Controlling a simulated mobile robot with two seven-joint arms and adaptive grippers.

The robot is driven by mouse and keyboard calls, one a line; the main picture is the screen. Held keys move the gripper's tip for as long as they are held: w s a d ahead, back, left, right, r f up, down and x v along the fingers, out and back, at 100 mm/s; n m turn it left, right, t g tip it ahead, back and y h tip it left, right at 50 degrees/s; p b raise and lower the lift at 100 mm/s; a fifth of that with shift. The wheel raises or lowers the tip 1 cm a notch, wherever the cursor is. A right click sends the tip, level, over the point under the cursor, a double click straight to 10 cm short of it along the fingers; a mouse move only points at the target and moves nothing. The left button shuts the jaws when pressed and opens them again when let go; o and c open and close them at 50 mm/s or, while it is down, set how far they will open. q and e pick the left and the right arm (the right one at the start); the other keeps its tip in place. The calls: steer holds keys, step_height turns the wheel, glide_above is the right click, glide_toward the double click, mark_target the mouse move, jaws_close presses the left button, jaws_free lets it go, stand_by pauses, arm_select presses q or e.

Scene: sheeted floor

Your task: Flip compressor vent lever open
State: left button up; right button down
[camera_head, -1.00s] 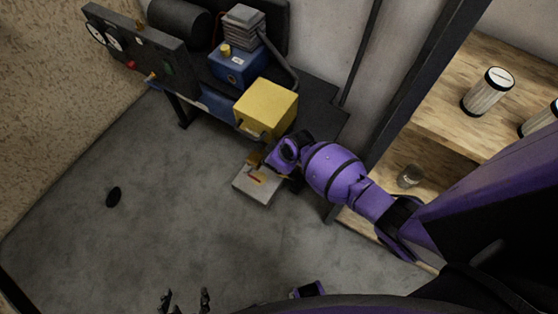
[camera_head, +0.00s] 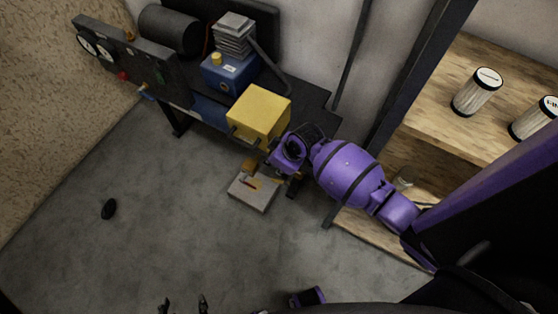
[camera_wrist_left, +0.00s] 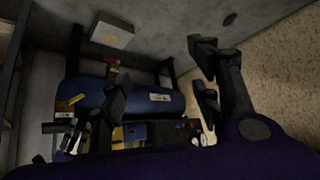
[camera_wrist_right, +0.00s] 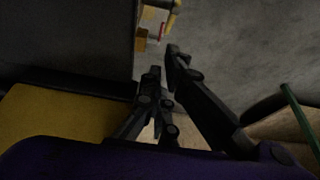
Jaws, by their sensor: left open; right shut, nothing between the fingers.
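A brass valve (camera_head: 251,166) with a small red lever (camera_head: 248,183) shows in the head view beside the yellow box, over a pale grey box on the floor. The valve (camera_wrist_left: 112,68) also shows at the blue tank (camera_wrist_left: 150,101) in the left wrist view. In the right wrist view the red lever (camera_wrist_right: 162,32) is just beyond my right fingertips, apparently apart from them. My right gripper (camera_wrist_right: 164,62) is shut and empty; its fingertips are hard to make out in the head view. My left gripper (camera_wrist_left: 162,80) is open and empty, away from the valve.
The yellow box (camera_head: 260,113) is close to my right wrist. A dark gauge panel (camera_head: 130,60) and a blue unit (camera_head: 225,75) stand left of it. The grey box (camera_head: 255,194) lies on the floor. Wooden shelves (camera_head: 440,90) are at right. Floor at left is mostly clear.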

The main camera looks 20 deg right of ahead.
steer(key=v, duration=0.4)
